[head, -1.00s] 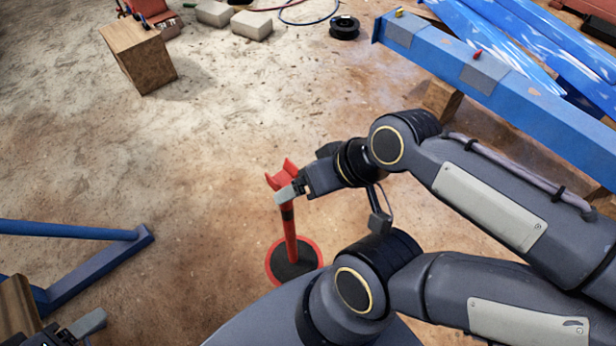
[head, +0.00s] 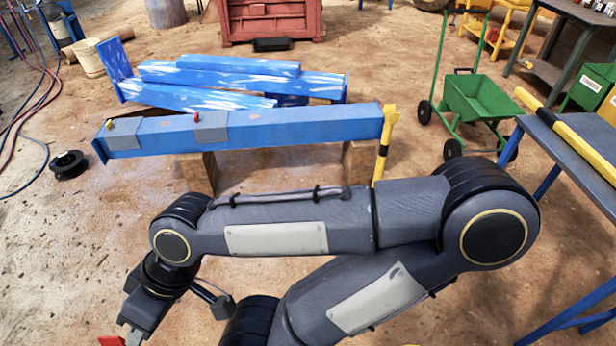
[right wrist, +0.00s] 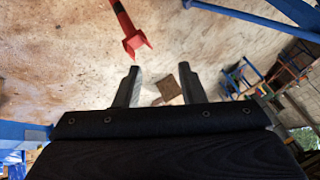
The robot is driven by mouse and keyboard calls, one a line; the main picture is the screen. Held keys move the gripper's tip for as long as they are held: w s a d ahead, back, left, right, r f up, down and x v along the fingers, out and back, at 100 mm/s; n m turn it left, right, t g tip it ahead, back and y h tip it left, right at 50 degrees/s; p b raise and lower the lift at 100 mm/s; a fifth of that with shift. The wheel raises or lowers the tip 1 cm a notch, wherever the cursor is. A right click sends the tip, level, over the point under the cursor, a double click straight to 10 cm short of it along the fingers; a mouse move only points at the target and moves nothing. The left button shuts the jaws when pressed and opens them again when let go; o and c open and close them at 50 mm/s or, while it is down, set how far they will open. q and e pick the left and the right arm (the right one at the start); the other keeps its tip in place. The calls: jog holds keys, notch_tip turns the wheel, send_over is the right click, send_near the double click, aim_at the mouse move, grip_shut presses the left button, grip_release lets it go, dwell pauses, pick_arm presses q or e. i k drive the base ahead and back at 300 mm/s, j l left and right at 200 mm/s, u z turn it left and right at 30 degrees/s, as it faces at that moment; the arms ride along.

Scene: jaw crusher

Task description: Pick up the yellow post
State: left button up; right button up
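The yellow post (head: 385,140) stands upright in the head view, with a black band low on it and a forked top. It is close to the right end of a blue beam (head: 270,131); its foot is hidden behind my right arm. My right gripper (right wrist: 160,88) is open in the right wrist view, its fingers apart with nothing between them. A red post (right wrist: 132,38) is just beyond the fingers, outside the gap. In the head view the fingertips are below the bottom edge, far left of the yellow post. My left gripper is not in view.
Wooden blocks (head: 195,172) hold up the blue beam, with more blue beams (head: 215,97) behind. A green cart (head: 480,98) stands right of the yellow post. A blue-legged table (head: 590,178) at the right carries a yellow-and-black bar (head: 565,137). A black spool (head: 68,165) lies left.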

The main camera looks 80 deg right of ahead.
aim_at(391, 117)
jog(key=z, duration=3.4)
jog(key=i+j, duration=0.2)
jog(key=i, duration=0.4)
jog(key=i+j, duration=0.2)
jog(key=i, duration=0.4)
jog(key=i+j, duration=0.2)
jog(key=i, duration=0.4)
jog(key=i+j, duration=0.2)
jog(key=i, duration=0.4)
jog(key=i+j, duration=0.15)
jog(key=i, duration=0.45)
jog(key=j+u, duration=0.05)
